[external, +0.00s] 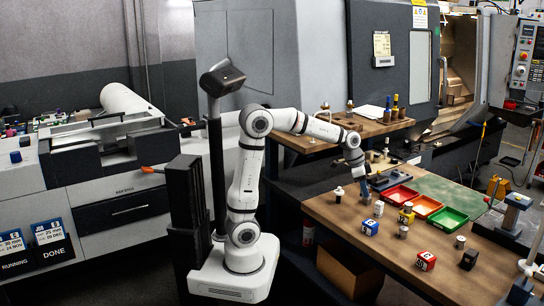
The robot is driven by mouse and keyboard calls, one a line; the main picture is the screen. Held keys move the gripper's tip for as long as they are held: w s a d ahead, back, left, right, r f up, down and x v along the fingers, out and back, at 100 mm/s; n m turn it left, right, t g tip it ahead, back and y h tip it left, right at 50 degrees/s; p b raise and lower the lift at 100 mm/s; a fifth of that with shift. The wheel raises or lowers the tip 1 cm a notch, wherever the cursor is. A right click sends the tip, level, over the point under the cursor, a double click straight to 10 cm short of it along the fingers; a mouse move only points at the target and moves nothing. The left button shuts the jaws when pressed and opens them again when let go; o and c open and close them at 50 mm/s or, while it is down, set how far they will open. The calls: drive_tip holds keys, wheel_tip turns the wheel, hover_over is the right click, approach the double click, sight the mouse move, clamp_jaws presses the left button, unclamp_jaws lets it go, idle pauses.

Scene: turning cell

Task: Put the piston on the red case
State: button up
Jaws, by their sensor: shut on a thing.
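The red case (426,261) is a small red block with white marks, on the brown table in the external view. My gripper (366,198) points down near the table's left edge, behind and left of the red case and well apart from it. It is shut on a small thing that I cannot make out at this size. Small silver cylinders stand on the table: one (378,208) just right of my gripper, one (403,231) in the middle, and one (460,242) right of the red case. I cannot tell which thing is the piston.
A blue block (370,227), a yellow block (406,215) and a black block (468,259) stand around the red case. Red, orange and green trays (448,219) lie behind them. A white-and-black part (339,193) stands at the left edge. The table's front is clear.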

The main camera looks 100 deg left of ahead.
drive_tip(key=w+d+r+m+h+p, duration=0.1)
drive_tip(key=w+d+r+m+p, duration=0.15)
drive_tip(key=w+d, duration=0.8)
drive_tip(key=m+p, duration=0.2)
drive_tip(key=p, duration=0.2)
hover_over(432, 257)
drive_tip(key=s, duration=0.2)
drive_tip(key=shift+h, duration=0.3)
drive_tip(key=f, duration=0.5)
drive_tip(key=shift+w+a+f, duration=0.2)
drive_tip(key=shift+w+a, duration=0.05)
drive_tip(key=shift+a, duration=0.1)
drive_tip(key=shift+f, duration=2.05)
drive_tip(key=shift+f, duration=0.1)
drive_tip(key=shift+f, duration=0.15)
drive_tip(key=o, duration=1)
